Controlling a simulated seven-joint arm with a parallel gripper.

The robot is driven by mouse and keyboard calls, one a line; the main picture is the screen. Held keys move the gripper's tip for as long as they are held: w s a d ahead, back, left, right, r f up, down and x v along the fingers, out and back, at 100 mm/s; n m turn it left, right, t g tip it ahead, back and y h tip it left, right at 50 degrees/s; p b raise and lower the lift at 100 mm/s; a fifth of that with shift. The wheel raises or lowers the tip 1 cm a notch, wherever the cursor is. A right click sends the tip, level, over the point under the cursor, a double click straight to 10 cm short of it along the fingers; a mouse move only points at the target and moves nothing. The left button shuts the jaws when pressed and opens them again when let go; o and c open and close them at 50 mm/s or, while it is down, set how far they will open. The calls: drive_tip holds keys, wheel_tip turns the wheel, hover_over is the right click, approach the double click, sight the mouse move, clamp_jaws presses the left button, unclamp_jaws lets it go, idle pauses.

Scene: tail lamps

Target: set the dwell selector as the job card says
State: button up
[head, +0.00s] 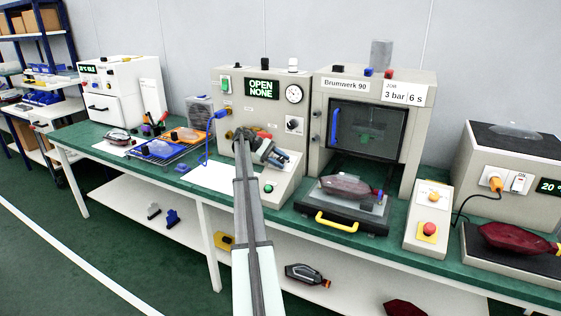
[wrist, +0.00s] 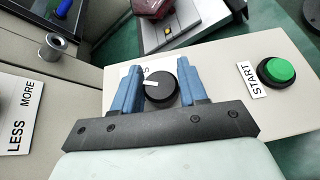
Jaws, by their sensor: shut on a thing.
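The dwell selector is a round black knob (wrist: 161,92) with a white pointer mark, on the sloping beige control panel. In the wrist view the mark points left. The blue fingers of my gripper (wrist: 160,74) stand on either side of the knob and are shut on it. A scale label beside the knob is mostly hidden; one letter, perhaps an S, shows. In the head view my gripper (head: 274,157) hides the knob. The job card (head: 403,94) on the press reads "3 bar" and "6 s". The display (head: 261,88) reads "OPEN NONE".
A green START button (wrist: 279,70) is on the same panel, right of the knob in the wrist view. A LESS/MORE label (wrist: 20,115) is at left. The press drawer (head: 345,213), with a yellow handle, is out and holds a dark red lamp (head: 346,186).

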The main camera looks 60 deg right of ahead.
drive_tip(key=shift+s, duration=0.1)
drive_tip(key=o, duration=1)
drive_tip(key=shift+c, duration=0.2)
